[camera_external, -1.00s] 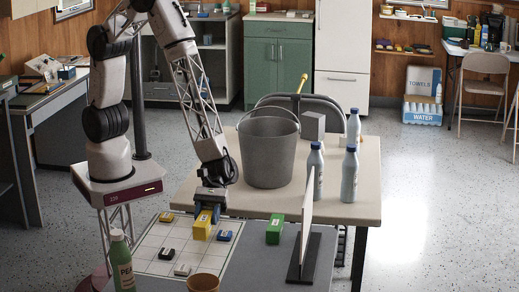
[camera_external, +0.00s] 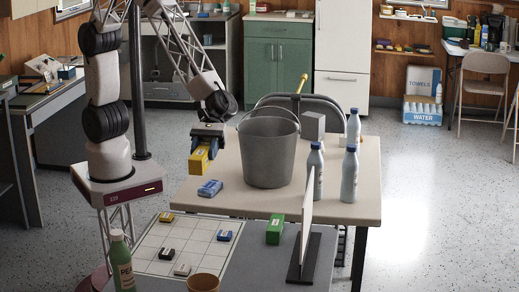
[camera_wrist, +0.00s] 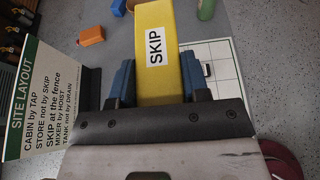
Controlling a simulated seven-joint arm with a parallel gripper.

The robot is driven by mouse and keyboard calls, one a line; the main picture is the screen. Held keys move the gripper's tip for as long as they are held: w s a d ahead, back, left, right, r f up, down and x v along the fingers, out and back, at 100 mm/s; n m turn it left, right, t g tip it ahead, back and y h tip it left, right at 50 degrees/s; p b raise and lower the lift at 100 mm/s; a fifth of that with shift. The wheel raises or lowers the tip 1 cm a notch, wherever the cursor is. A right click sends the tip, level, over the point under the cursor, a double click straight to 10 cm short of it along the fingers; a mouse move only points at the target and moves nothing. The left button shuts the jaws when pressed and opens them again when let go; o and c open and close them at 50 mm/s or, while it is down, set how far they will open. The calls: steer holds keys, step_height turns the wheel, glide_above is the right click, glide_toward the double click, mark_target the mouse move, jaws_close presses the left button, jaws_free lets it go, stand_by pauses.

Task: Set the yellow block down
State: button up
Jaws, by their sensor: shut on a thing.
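The yellow block (camera_external: 200,160) is held in my gripper (camera_external: 205,146), raised in the air to the left of the grey bucket. In the wrist view the yellow block (camera_wrist: 155,50) shows a white label reading SKIP. It sits between the two blue fingers of my gripper (camera_wrist: 158,75), which is shut on it. The white gridded board (camera_external: 180,250) lies below and nearer the camera, with several small blocks on it. It also shows partly in the wrist view (camera_wrist: 222,75), beyond the right finger.
A blue block (camera_external: 210,188) lies on the table by the bucket (camera_external: 268,152). A green block (camera_external: 274,229) lies right of the grid, near an upright panel (camera_external: 306,225). A green bottle (camera_external: 122,262) and brown cup (camera_external: 203,283) stand near the front. A SITE LAYOUT sign (camera_wrist: 45,100) carries placement rules.

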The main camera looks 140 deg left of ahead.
steer(key=r, duration=0.2)
steer(key=shift+a+r, duration=0.35)
steer(key=shift+r, duration=0.05)
steer(key=a+n+t+y, duration=0.3)
steer(key=a+n+y, duration=0.2)
steer(key=a, duration=2.7)
steer(key=s+a+n+y, duration=0.15)
steer(key=s+a, duration=0.35)
steer(key=a, duration=0.5)
steer(key=s+a+n+t+y, duration=0.15)
steer(key=s+a, duration=0.35)
steer(key=a, duration=0.5)
steer(key=s+a+n+g+y, duration=0.15)
steer(key=s+a, duration=0.35)
steer(key=a, duration=0.6)
step_height(320, 180, down, 18)
steer(key=t, duration=0.1)
steer(key=shift+d, duration=0.3)
steer(key=shift+f+m, duration=0.15)
steer(key=shift+m, duration=0.1)
steer(key=shift+f, duration=3)
